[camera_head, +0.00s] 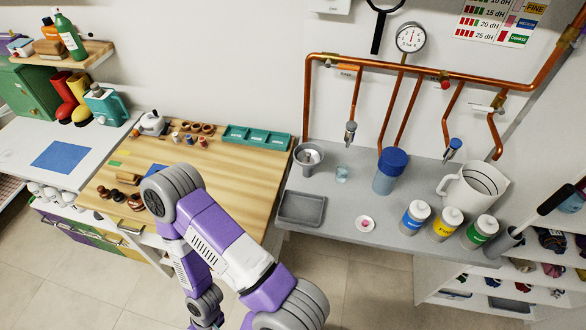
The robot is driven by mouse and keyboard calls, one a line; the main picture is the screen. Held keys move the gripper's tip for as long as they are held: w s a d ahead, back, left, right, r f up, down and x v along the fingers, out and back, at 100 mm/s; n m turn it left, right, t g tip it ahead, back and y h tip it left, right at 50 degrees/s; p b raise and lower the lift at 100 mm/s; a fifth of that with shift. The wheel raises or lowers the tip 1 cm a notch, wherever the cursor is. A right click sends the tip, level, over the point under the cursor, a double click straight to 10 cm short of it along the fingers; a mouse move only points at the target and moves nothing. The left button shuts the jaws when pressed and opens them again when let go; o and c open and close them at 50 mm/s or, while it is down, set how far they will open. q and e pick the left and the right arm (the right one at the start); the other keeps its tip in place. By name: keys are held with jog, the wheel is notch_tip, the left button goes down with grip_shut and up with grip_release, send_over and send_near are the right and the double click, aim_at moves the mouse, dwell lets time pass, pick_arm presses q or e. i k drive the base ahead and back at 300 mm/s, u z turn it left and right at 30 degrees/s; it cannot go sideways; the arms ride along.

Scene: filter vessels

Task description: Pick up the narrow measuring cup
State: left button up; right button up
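No cup is clearly marked as the narrow measuring cup. A large white jug (472,194) with a side handle and dark lines inside stands upright at the right of the grey counter. A small pale-blue clear cup (342,174) stands left of the blue-lidded vessel (385,180). A grey metal cup (308,160) stands at the counter's left end. My purple and grey arm links cross the lower middle, in front of the wooden bench. Neither of my grippers shows, so their grip and their distance to the cups cannot be seen.
Bottles with blue (414,218), yellow (445,224) and green (479,232) labels line the counter's front right. A grey tray (302,209) and a small pink-white dish (365,224) lie nearby. Copper pipes (420,69) with taps hang above. A grey cylinder (499,245) stands at the right end.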

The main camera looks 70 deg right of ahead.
aim_at(342, 173)
jog(key=u, duration=0.1)
jog(key=k, duration=1.2)
jog(key=z, duration=1.15)
